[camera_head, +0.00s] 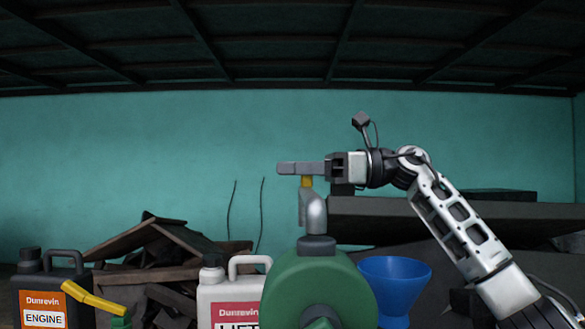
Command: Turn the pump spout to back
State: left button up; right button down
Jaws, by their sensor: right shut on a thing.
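The pump spout (316,214) is a grey metal bent pipe rising from a dark collar on top of a round green pump body (318,283). A small yellow piece (306,182) sits at the spout's upper end. My right gripper (298,168) reaches in from the right, level, with its fingers right over the yellow piece. It is shut on the spout at this yellow end. The fingers overlap in this view and hide the grip itself. My left gripper is not in view.
A blue funnel (394,281) stands just right of the pump. A white jug (231,298) stands close on its left. Farther left are a black engine oil jug (51,292) and a yellow nozzle (93,299). Scrap wood (158,249) lies behind. Space above the spout is clear.

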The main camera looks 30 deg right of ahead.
jog(key=c, duration=1)
grip_release()
jog(key=shift+a, duration=0.15)
jog(key=b+v, duration=0.1)
jog(key=v, duration=1.5)
jog(key=shift+b, duration=0.4)
